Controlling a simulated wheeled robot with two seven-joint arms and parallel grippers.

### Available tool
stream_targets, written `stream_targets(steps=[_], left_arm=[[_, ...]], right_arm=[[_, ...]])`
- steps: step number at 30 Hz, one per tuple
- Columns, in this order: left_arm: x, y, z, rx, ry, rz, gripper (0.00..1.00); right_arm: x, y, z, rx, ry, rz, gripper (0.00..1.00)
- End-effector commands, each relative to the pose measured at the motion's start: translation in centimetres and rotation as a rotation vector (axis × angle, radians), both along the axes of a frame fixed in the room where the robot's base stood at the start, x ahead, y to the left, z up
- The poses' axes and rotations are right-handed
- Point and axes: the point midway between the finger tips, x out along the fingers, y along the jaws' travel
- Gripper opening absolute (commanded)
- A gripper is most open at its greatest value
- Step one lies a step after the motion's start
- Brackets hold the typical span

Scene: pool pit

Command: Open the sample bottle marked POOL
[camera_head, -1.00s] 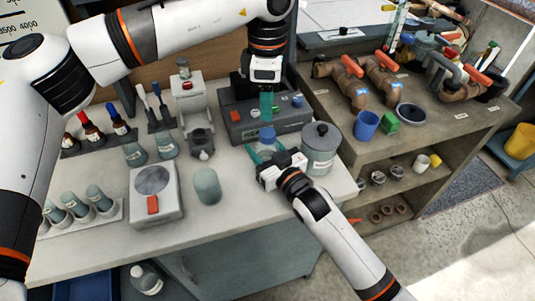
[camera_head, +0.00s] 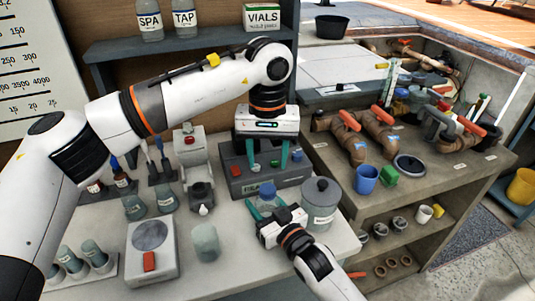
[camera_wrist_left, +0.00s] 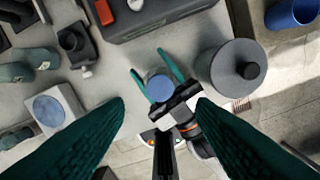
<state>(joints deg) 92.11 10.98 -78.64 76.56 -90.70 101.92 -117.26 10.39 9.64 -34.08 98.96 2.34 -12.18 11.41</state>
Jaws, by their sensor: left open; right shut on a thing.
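A small clear bottle with a blue cap (camera_head: 268,190) stands at the front right of the bench; no label on it can be read. My right gripper (camera_head: 266,203) is shut around its body, and the cap stays clear above the fingers. In the left wrist view, the blue cap (camera_wrist_left: 160,88) lies between the teal fingers of my right gripper (camera_wrist_left: 147,62). My left gripper (camera_head: 267,160) points down, open and empty, above and behind the bottle. Its large fingers (camera_wrist_left: 160,104) spread on either side of the cap in the wrist view, apart from it.
A grey lidded pot (camera_head: 320,204) stands close right of the bottle. A grey control box (camera_head: 240,186) is behind. A scale (camera_head: 152,255) and a grey-green jar (camera_head: 206,242) are left. SPA (camera_head: 149,20) and TAP (camera_head: 185,20) bottles stand on the shelf above.

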Motion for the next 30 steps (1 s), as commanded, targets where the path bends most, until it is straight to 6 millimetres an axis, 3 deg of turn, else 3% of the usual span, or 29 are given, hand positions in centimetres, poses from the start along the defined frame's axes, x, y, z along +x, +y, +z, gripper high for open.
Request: stream_targets(steps=[5,18,30], left_arm=[[0.0,0.0,-1.4,0.000,0.002,-0.031,0.51],[-0.1,0.0,-7.4,-0.001,0.004,-0.027,0.51],[0.0,0.0,-8.0,-0.001,0.002,-0.027,0.47]], right_arm=[[0.0,0.0,-0.2,-0.002,0.003,0.000,0.00],[0.0,0.0,-0.2,-0.002,0.003,0.000,0.00],[0.0,0.0,-0.2,-0.002,0.003,0.000,0.00]])
